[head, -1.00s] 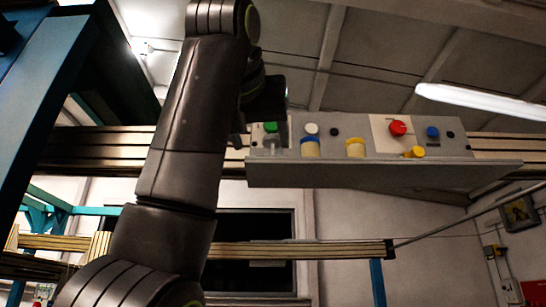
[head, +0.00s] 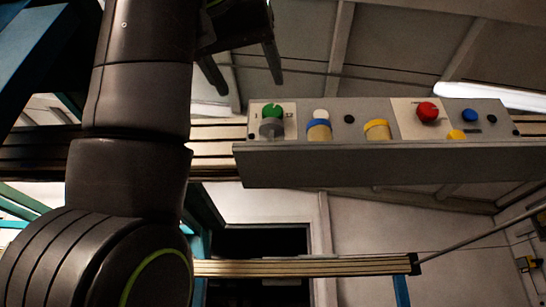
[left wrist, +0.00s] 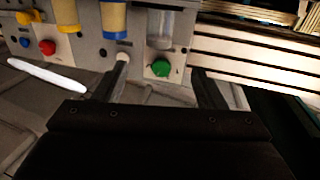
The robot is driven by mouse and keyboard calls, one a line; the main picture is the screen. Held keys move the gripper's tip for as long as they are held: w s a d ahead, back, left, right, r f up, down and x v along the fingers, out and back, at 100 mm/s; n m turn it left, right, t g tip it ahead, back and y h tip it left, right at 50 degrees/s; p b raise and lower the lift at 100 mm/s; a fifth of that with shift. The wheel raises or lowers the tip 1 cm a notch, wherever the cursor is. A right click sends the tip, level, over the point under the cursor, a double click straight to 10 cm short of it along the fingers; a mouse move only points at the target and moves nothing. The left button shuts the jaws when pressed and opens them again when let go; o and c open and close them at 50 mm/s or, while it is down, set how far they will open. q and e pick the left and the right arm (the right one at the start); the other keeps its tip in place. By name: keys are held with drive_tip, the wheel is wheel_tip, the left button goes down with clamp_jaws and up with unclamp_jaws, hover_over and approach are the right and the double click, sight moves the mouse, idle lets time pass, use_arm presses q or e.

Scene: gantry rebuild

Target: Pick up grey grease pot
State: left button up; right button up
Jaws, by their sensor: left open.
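The grey grease pot (head: 271,128) has a grey lid and a pale, see-through body. It stands at the left end of the grey shelf, in front of a green knob (head: 272,110); the shelf's front lip hides its lower part. In the left wrist view the pot (left wrist: 172,28) is upside down at the top. My left gripper (head: 248,80) is open and empty, above and left of the pot in the head view. In the left wrist view its fingers (left wrist: 160,86) lie either side of the knob's line, apart from the pot. My right gripper is not in view.
A blue-lidded pot (head: 319,131) stands just right of the grey one, then a yellow-lidded pot (head: 377,129). The panel behind has a red knob (head: 427,112) and a blue button (head: 470,115). The shelf's lip (head: 380,163) runs along the front. Wooden-looking rails (head: 215,145) pass behind.

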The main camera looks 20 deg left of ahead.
sight(267, 119)
use_arm(q)
drive_tip(key=w+p, duration=0.1)
drive_tip(key=w, duration=0.2)
drive_tip(key=w+p, duration=0.1)
drive_tip(key=w, duration=0.1)
drive_tip(key=shift+a+r+p, duration=0.15)
drive_tip(key=shift+r+p, duration=0.1)
drive_tip(key=shift+p, duration=0.1)
drive_tip(key=w+p, duration=0.2)
drive_tip(key=w, duration=0.2)
drive_tip(key=shift+a+f+p, duration=0.1)
drive_tip(key=shift+f+p, duration=0.05)
drive_tip(key=shift+p, duration=0.25)
drive_tip(key=shift+w+p, duration=0.3)
drive_tip(key=shift+p, duration=0.1)
drive_tip(key=w+p, duration=0.3)
drive_tip(key=shift+w+r+p, duration=0.2)
drive_tip(key=shift+p, duration=0.2)
drive_tip(key=shift+w+f+p, duration=0.25)
drive_tip(key=shift+w+p, duration=0.35)
drive_tip(key=shift+w, duration=0.1)
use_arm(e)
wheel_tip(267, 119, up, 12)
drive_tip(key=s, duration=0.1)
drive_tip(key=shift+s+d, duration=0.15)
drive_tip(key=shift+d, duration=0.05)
use_arm(q)
drive_tip(key=c, duration=1.1)
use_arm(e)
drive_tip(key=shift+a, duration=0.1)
